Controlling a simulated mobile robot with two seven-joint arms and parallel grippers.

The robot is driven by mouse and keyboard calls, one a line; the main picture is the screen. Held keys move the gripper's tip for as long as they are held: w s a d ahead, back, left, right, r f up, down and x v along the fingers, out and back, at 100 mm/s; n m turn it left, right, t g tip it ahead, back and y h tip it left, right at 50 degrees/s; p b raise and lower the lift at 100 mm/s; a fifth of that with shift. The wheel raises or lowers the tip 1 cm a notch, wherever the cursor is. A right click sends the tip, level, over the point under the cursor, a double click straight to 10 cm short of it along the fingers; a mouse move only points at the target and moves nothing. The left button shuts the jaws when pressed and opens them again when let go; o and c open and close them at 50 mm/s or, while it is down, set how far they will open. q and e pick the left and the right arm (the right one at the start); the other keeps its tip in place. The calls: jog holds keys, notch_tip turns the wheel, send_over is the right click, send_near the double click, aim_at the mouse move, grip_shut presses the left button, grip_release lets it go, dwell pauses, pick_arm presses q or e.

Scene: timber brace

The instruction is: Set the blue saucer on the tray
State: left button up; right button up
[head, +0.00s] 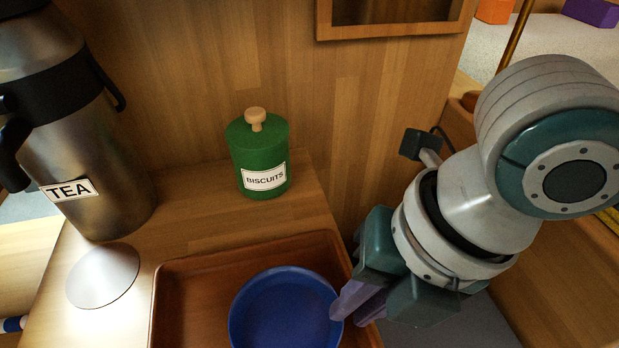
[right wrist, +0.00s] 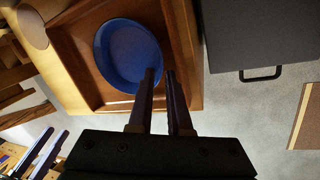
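The blue saucer (head: 283,312) lies inside the brown wooden tray (head: 205,268), in its right part, and looks flat. The saucer (right wrist: 128,52) and tray (right wrist: 82,90) also show in the right wrist view. My right gripper (head: 356,305) is low at the saucer's right rim. One finger overlaps the rim and the other is outside it, with a narrow gap between the fingertips (right wrist: 160,72). Contact with the rim cannot be made out. Two parallel bars at the bottom left of the right wrist view look like my left gripper's spread fingers (right wrist: 42,150), empty.
A green biscuit tin (head: 262,158) stands behind the tray. A steel tea flask (head: 95,150) stands at the left, with a pale round disc (head: 103,276) in front of it. A wooden panel (head: 215,60) rises behind. A dark grey surface with a handle (right wrist: 262,35) is right of the tray.

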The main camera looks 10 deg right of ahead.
notch_tip(320, 180, up, 9)
jog(key=s+a+m+t+y+p, duration=0.1)
jog(key=s+m+t+p, duration=0.2)
jog(key=m, duration=1.2)
jog(key=s+d+f+m+h, duration=0.2)
jog(key=s+d+m+h, duration=0.2)
jog(key=d+m, duration=0.6)
jog(key=s+m, duration=0.1)
jog(key=m, duration=0.3)
jog(key=shift+d+f+m+g, duration=0.15)
jog(key=shift+f+m+g, duration=0.05)
jog(key=shift+m+g, duration=0.2)
